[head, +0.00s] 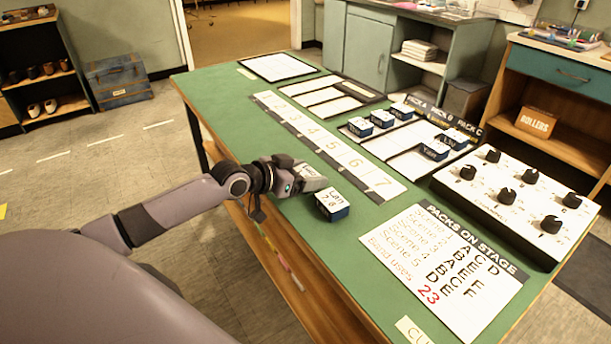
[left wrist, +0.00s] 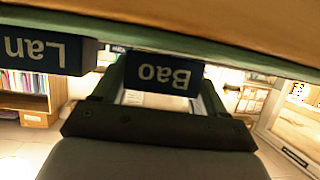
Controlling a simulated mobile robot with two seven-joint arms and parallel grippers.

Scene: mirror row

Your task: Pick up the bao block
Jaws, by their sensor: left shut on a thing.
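The bao block (left wrist: 158,76) is dark blue with white "Bao" lettering, upside down in the left wrist view. It sits between the two fingers of my left gripper (head: 308,174), which is shut on it at the near side of the green table (head: 228,100). In the head view a small white top shows between the fingers; the rest is hidden. I cannot tell whether the block touches the table. The Lan block (head: 332,206), dark blue with a white top, stands just beside the gripper on the table. My right gripper is not in view.
A numbered strip (head: 335,150) runs beyond the gripper. Trays with several blue blocks (head: 382,119) lie farther off. A knob panel (head: 515,200) and a "Packs on stage" sheet (head: 440,270) fill the right side. Bare green table lies around the Lan block.

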